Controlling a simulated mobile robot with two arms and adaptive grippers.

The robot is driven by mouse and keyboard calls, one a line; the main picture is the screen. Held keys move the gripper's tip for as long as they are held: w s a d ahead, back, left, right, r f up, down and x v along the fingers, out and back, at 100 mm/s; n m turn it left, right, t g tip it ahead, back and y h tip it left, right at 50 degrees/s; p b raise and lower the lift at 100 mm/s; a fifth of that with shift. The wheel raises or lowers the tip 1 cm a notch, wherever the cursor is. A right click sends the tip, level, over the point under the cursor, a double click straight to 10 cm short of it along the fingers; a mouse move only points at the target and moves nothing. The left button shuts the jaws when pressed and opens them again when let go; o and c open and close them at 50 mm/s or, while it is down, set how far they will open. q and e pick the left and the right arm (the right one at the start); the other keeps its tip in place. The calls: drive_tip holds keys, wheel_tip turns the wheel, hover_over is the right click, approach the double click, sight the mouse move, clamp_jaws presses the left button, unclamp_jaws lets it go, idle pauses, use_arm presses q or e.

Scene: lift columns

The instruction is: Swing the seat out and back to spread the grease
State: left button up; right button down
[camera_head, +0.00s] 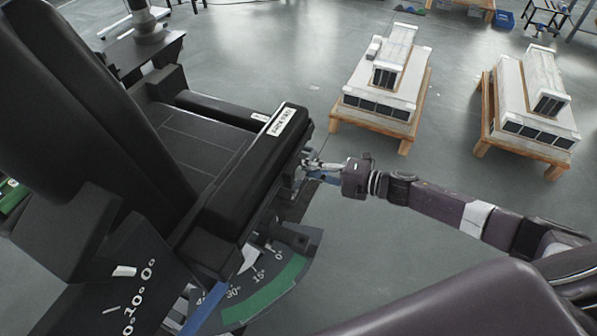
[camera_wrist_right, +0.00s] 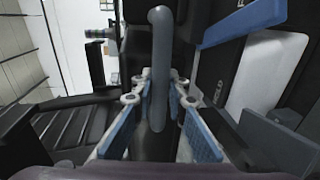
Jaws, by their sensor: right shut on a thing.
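The black seat (camera_head: 205,140) fills the left of the head view, with a tall backrest and a thick armrest (camera_head: 255,175) bearing a white label. My right gripper (camera_head: 312,165) reaches in from the right at the outer side of this armrest. It is shut on a grey handle (camera_wrist_right: 160,70), which stands between its blue-padded fingers in the right wrist view. Below the armrest is a curved angle scale (camera_head: 265,277) with a green band and marks from 0° upward. I cannot tell which mark the seat points at. My left gripper is not in view.
Two wooden pallets with stacked pale units stand on the floor, one at upper middle (camera_head: 405,144) and one at right (camera_head: 550,171). A blue bin (camera_head: 503,19) sits at the back. The grey floor between the seat and the pallets is clear.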

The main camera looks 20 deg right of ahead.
drive_tip(key=shift+w+d+r, duration=0.25)
drive_tip(key=shift+w+d, duration=0.05)
drive_tip(key=c, duration=2.1)
unclamp_jaws()
drive_tip(key=shift+o, duration=1)
drive_tip(key=shift+w+a+f, duration=0.1)
drive_tip(key=shift+f, duration=0.15)
drive_tip(key=shift+s, duration=0.25)
drive_tip(key=v, duration=1.1)
drive_tip(key=shift+d, duration=0.35)
drive_tip(key=shift+s+r, duration=0.1)
drive_tip(key=shift+s, duration=0.05)
